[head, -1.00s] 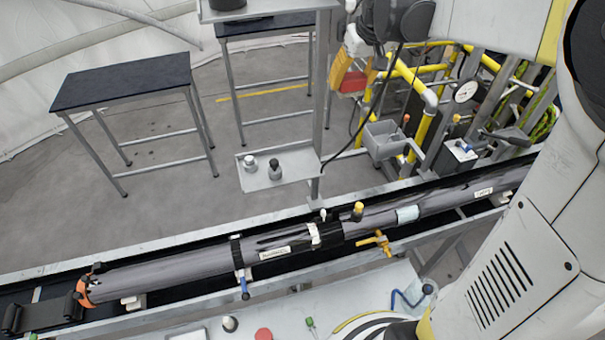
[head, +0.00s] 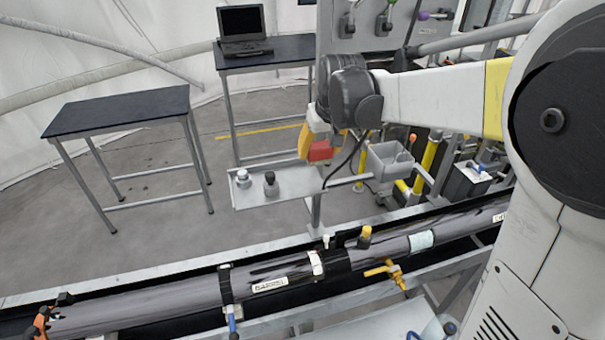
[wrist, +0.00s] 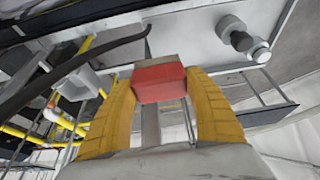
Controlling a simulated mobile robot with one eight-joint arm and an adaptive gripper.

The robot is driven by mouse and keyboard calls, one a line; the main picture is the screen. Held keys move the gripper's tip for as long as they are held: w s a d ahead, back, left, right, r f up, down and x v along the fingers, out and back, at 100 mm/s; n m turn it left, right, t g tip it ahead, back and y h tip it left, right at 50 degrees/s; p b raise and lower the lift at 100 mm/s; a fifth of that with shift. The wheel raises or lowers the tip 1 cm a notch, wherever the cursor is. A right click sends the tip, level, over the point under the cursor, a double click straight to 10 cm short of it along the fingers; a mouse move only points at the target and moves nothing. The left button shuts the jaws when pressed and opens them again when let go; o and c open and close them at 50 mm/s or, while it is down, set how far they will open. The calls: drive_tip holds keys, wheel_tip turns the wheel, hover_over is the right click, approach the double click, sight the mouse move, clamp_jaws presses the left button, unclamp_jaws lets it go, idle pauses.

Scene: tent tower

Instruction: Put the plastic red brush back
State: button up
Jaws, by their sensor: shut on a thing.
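My gripper (head: 310,143) has yellow fingers and is shut on the red brush (head: 320,151), which looks like a red block. In the wrist view, the red brush (wrist: 160,84) sits between both yellow finger pads of my gripper (wrist: 158,74). In the head view the gripper hangs in the air, left of a grey open-topped box (head: 388,163) and above and right of a metal shelf (head: 243,200).
Two small weight-like items (head: 270,184) stand on the shelf. A long dark tube (head: 180,300) lies in the rail in front, with a yellow valve (head: 385,270). A black cable hangs near the gripper. Yellow pipes (head: 428,160) stand right. A laptop table (head: 290,52) is behind.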

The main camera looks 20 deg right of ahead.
drive_tip(key=a, duration=0.1)
drive_tip(key=a+f, duration=0.2)
drive_tip(key=a, duration=0.1)
drive_tip(key=shift+w+f, duration=0.25)
drive_tip(key=shift+w, duration=0.15)
drive_tip(key=shift+f, duration=2.05)
drive_tip(key=shift+b, duration=0.3)
drive_tip(key=o, duration=1)
drive_tip(key=shift+f, duration=0.15)
drive_tip(key=shift+o, duration=0.2)
